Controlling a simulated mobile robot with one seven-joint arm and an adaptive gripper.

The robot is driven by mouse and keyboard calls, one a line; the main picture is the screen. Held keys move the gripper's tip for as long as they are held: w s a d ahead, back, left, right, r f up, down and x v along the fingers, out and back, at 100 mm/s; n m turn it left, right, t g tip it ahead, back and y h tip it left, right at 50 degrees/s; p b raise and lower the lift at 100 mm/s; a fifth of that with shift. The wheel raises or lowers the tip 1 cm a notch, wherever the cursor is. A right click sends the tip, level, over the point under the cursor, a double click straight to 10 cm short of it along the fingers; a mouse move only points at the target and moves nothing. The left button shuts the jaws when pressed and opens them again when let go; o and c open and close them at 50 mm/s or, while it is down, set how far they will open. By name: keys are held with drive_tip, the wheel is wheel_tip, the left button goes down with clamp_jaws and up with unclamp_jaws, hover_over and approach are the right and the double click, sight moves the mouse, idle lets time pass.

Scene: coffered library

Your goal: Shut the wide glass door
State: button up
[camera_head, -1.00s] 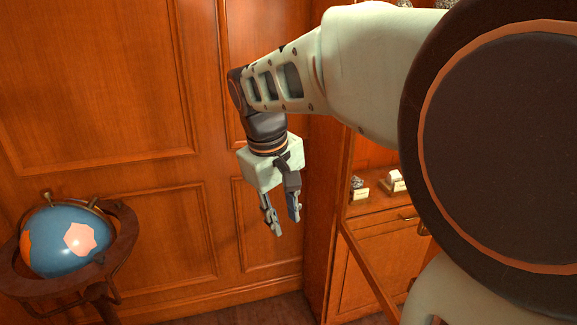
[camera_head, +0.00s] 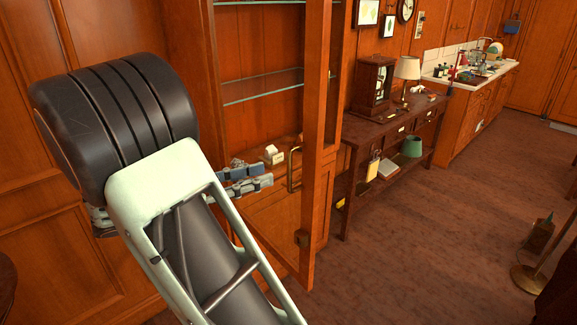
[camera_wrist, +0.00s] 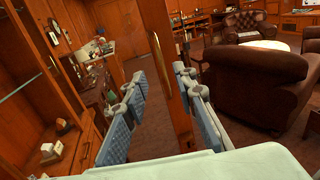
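The wide glass door (camera_head: 318,130) of the tall wooden cabinet stands open, swung well out from the cabinet. Its wooden free-edge stile runs upright in the head view, and its bottom rail slants back to the left. In the wrist view the stile (camera_wrist: 172,75) with a long brass handle (camera_wrist: 157,52) appears between my fingers. My gripper (camera_head: 262,178) is open and empty, its fingers pointing right toward the stile; it also shows in the wrist view (camera_wrist: 160,105). I cannot tell whether it touches the door. My arm hides part of the cabinet's lower left.
Glass shelves (camera_head: 262,86) and small labelled items (camera_head: 273,155) are inside the cabinet. A dark side table (camera_head: 372,135) with a clock and lamp stands to its right. A brown leather sofa (camera_wrist: 255,80) is beyond the door. Open carpeted floor (camera_head: 430,230) lies at the right.

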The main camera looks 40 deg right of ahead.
sight(290, 186)
drive_tip(key=d, duration=0.2)
drive_tip(key=s+d, duration=0.1)
drive_tip(key=d, duration=0.5)
drive_tip(key=shift+s+p, duration=0.3)
drive_tip(key=shift+p, duration=0.1)
drive_tip(key=shift+c, duration=0.2)
clamp_jaws()
